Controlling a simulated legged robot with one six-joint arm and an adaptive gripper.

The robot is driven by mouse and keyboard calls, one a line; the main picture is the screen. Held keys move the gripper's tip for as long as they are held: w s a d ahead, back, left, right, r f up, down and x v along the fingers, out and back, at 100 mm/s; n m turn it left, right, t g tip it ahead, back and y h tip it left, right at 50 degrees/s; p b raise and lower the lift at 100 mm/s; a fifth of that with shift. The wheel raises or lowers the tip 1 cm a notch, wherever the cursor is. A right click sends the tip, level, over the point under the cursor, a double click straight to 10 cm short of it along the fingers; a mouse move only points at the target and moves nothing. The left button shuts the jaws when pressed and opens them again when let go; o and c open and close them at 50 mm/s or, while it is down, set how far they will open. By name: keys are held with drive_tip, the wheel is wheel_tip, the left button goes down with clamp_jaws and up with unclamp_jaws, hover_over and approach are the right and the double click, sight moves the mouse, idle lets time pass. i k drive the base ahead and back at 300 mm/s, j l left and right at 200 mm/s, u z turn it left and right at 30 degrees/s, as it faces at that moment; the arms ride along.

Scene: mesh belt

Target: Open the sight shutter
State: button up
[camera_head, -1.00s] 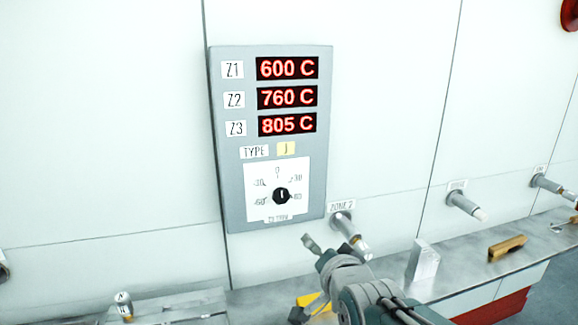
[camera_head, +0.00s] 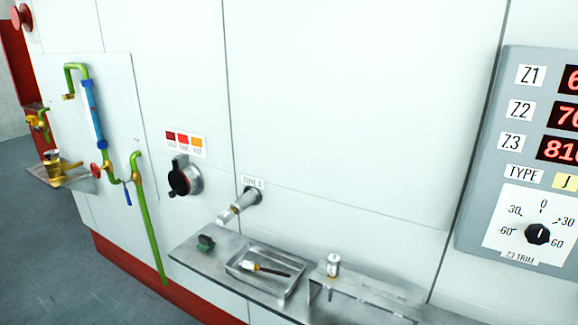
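A round black cover (camera_head: 179,179) with a small tab at its top sits on a short grey port (camera_head: 195,177) on the white wall, left of centre. It looks like the sight shutter, and it appears to lie over the port's face. A label with dark red, red and orange patches (camera_head: 184,142) is just above it. My gripper is not in view.
A Zone 3 fitting (camera_head: 238,204) juts from the wall to the right. Below, a metal shelf (camera_head: 215,262) carries a dark green item (camera_head: 206,243) and a tray (camera_head: 262,287) with a tool. Green and blue pipework (camera_head: 93,110) stands left. A control panel (camera_head: 490,170) is at right.

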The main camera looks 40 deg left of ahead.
sight(177, 182)
drive_tip(key=u, duration=2.45)
drive_tip(key=z, duration=0.4)
drive_tip(key=i+j+z, duration=0.7)
drive_tip(key=j, duration=0.2)
drive_tip(key=i+j, duration=0.8)
drive_tip(key=i+l+z, duration=0.05)
drive_tip(key=i, duration=0.05)
